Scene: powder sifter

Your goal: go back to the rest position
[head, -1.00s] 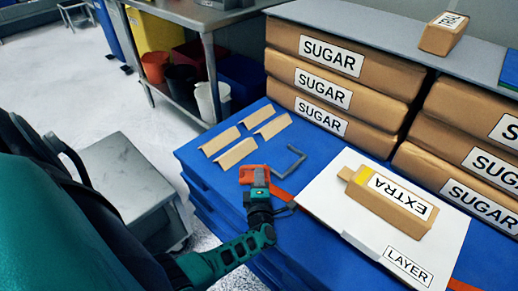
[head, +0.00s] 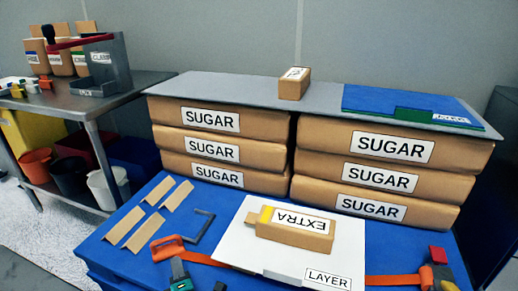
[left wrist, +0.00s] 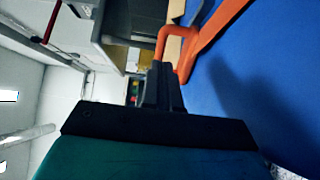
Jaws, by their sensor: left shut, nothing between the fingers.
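My left gripper (head: 178,268) is at the bottom of the head view, over the front left of the blue pallet top, just in front of an orange strap handle (head: 168,243). In the left wrist view its dark fingers (left wrist: 160,85) are together with nothing between them. The orange handle (left wrist: 170,42) shows right past the fingertips there; I cannot tell whether they touch it. Most of my left arm is out of the head view.
A white LAYER sheet (head: 348,243) carries an EXTRA box (head: 292,236). Sugar sacks (head: 222,120) are stacked behind under a grey board (head: 225,88). Tan corner pieces (head: 128,225) and a grey bracket (head: 200,230) lie left. A metal bench (head: 148,86) stands left.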

